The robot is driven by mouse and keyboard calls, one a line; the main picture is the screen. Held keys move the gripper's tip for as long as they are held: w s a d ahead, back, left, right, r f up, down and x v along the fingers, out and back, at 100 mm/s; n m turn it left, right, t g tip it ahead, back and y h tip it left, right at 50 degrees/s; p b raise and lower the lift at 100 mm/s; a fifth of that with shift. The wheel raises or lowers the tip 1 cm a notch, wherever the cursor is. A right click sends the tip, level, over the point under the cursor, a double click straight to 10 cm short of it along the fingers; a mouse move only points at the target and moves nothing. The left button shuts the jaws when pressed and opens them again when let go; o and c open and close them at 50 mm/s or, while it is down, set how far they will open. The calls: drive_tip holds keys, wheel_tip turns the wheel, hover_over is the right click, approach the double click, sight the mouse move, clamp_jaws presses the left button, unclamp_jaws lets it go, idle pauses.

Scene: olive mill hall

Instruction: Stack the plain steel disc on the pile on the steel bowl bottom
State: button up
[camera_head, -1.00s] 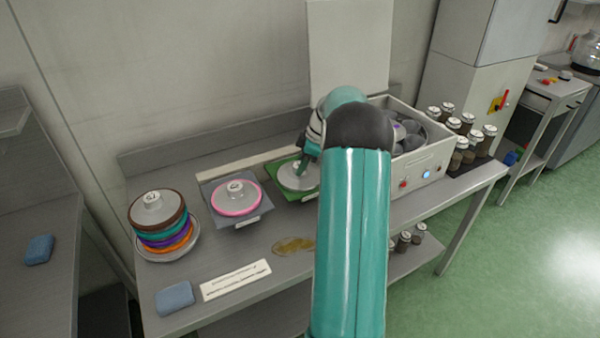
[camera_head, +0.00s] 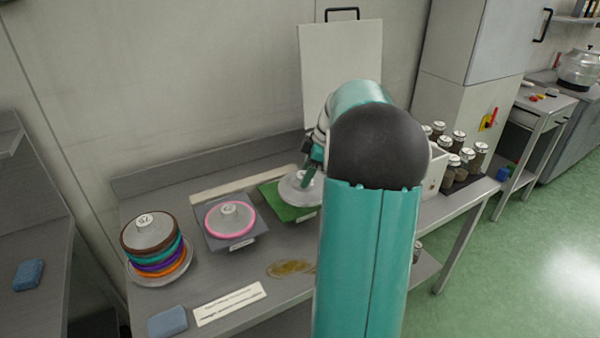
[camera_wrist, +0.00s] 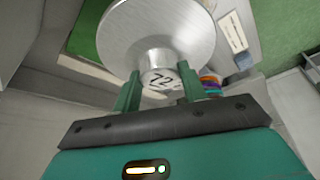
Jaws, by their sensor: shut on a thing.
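The plain steel disc (camera_head: 296,190) is held by its knob in my gripper (camera_head: 310,172), above the green mat (camera_head: 283,210). In the wrist view the disc (camera_wrist: 150,30) fills the top, and the fingers of my gripper (camera_wrist: 160,88) close on both sides of a knob marked "72". The pile (camera_head: 152,246) stands at the left of the bench in the steel bowl bottom (camera_head: 160,280). It has coloured rings, orange and purple low down, teal above, and a brown-rimmed steel disc with a knob on top. My forearm hides part of the bench.
A pink-rimmed disc (camera_head: 229,219) lies on a grey mat (camera_head: 252,228) between the pile and the green mat. A blue sponge (camera_head: 167,321), a white label strip (camera_head: 229,303) and a yellowish spill (camera_head: 291,268) lie in front. Several jars (camera_head: 458,150) stand right.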

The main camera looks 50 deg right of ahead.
sight(303, 190)
drive_tip(key=s, duration=0.1)
drive_tip(key=s+a+r, duration=0.1)
drive_tip(key=s+r, duration=0.1)
drive_tip(key=shift+s+a, duration=0.15)
drive_tip(key=shift+a, duration=0.25)
drive_tip(key=shift+r, duration=1.4)
